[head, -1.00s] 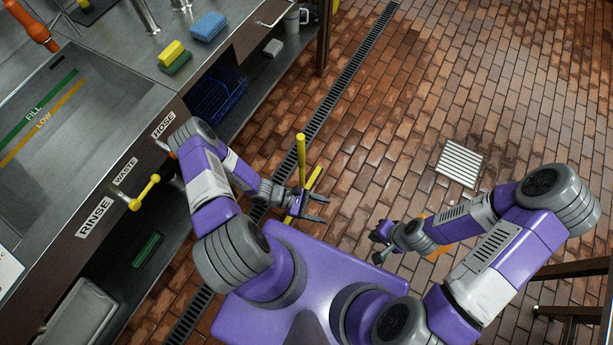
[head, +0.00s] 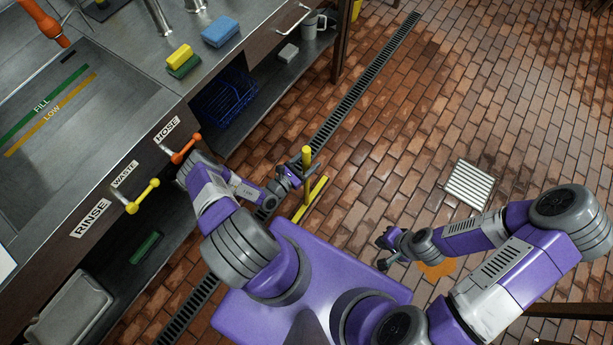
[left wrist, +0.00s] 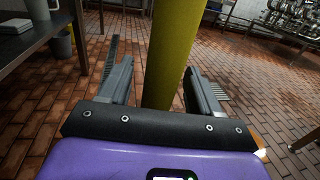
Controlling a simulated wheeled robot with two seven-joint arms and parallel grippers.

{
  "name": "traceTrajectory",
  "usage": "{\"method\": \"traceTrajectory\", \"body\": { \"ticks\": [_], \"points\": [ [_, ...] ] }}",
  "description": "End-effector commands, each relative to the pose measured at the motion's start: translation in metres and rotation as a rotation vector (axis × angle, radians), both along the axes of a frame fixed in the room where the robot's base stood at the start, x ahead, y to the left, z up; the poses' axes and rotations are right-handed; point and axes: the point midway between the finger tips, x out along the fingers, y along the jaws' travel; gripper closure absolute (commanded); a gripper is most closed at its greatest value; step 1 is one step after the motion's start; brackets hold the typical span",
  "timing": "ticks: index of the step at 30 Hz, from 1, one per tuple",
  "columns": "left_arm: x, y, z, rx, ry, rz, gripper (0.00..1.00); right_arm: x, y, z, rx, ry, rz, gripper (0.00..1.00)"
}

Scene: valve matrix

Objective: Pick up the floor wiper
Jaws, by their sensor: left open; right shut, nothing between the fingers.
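The floor wiper (head: 312,198) has a yellow upright handle and a yellow crossbar low at the floor. Its handle top shows in the head view just beyond my left gripper (head: 301,172). In the left wrist view the thick yellow handle (left wrist: 174,50) stands upright between the two open fingers of my left gripper (left wrist: 155,85). I cannot tell whether either finger touches it. My right gripper (head: 388,252) is shut and empty, apart from the wiper, over the floor at the right.
A steel sink counter (head: 130,95) with an orange valve handle (head: 186,149) and a yellow valve handle (head: 143,196) runs along the left. A floor drain channel (head: 365,85) passes beside the wiper. A square drain grate (head: 468,185) lies right. Tiled floor beyond is clear.

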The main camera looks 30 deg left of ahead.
Motion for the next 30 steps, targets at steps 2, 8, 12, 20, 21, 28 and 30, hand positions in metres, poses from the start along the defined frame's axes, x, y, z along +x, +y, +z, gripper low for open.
{"method": "traceTrajectory", "body": {
  "ticks": [2,8,12,20,21,28,30],
  "points": [
    [0.0091,-0.0026,-0.0014,0.001,0.001,-0.001,0.37,0.0001,-0.0001,-0.0030,0.000,0.000,0.000,1.00],
    [0.0119,-0.0033,-0.0004,0.001,0.001,-0.001,0.37,0.0001,0.0000,-0.0026,0.000,0.000,0.000,1.00],
    [0.0117,-0.0032,-0.0003,0.001,0.001,-0.001,0.52,0.0001,0.0000,-0.0024,0.000,0.000,0.000,1.00],
    [0.0116,-0.0032,-0.0003,0.001,0.001,-0.001,0.92,0.0001,0.0001,-0.0025,0.000,0.000,0.000,1.00],
    [0.0116,-0.0032,-0.0003,0.001,0.001,-0.001,0.98,0.0001,0.0001,-0.0025,0.000,0.000,0.000,1.00],
    [0.0119,-0.0033,0.0006,0.000,-0.002,-0.001,1.00,0.0001,0.0001,-0.0025,0.000,0.000,0.000,1.00],
    [0.0120,-0.0032,0.0013,0.000,-0.002,-0.001,1.00,0.0001,0.0000,-0.0020,0.000,0.000,0.000,1.00]
  ]
}}
